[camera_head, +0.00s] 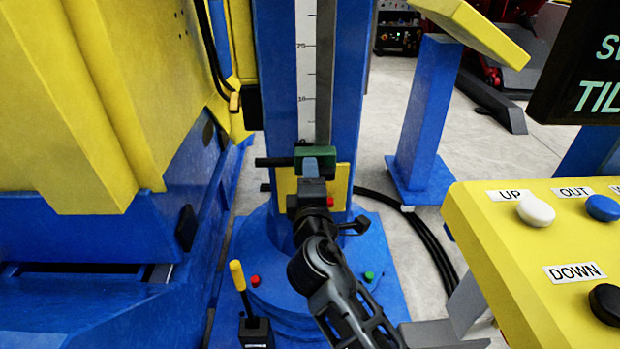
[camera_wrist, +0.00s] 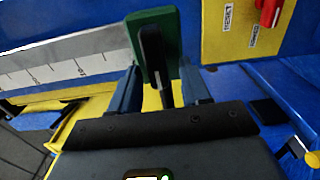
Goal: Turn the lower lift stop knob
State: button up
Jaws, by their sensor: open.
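The lower lift stop is a green block (camera_head: 325,152) on the scale of the blue column, and it also shows at the top of the wrist view (camera_wrist: 167,24). A black knob (camera_wrist: 152,48), upright and flat-sided in the wrist view, stands out from the face of the green block. My gripper (camera_wrist: 160,78) is open, with one blue finger on each side of the knob. Gaps show between the knob and both fingers. In the head view my gripper (camera_head: 311,168) is in front of the green block and hides the knob.
A yellow plate (camera_head: 343,180) with a red switch (camera_wrist: 269,12) is beside the stop. A black bar (camera_head: 272,162) juts left from the green block. A yellow-handled lever (camera_head: 238,276) stands low left. A yellow button panel (camera_head: 510,240) is at right, the large yellow-and-blue machine (camera_head: 90,110) at left.

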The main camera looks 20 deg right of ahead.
jog(key=v, duration=0.7)
jog(key=shift+s, duration=0.35)
jog(key=shift+a, duration=0.1)
jog(key=s+d+f+m+g+y+p, duration=0.1)
jog(key=s+f+m+y, duration=0.2)
jog(key=s, duration=0.8)
jog(key=s+d+f+m+g+y+p, duration=0.15)
jog(key=s+f, duration=0.45)
jog(key=s, duration=0.6)
jog(key=s+d+r+m, duration=0.1)
jog(key=s+r+m, duration=0.4)
jog(key=s, duration=0.4)
jog(key=s+d+r+m+y, duration=0.1)
jog(key=s+r+m, duration=0.4)
jog(key=s, duration=0.5)
notch_tip(320, 180, up, 2)
jog(key=shift+s+d+r+p, duration=0.2)
jog(key=shift+s+d+p, duration=0.1)
jog(key=shift+d+p, duration=0.15)
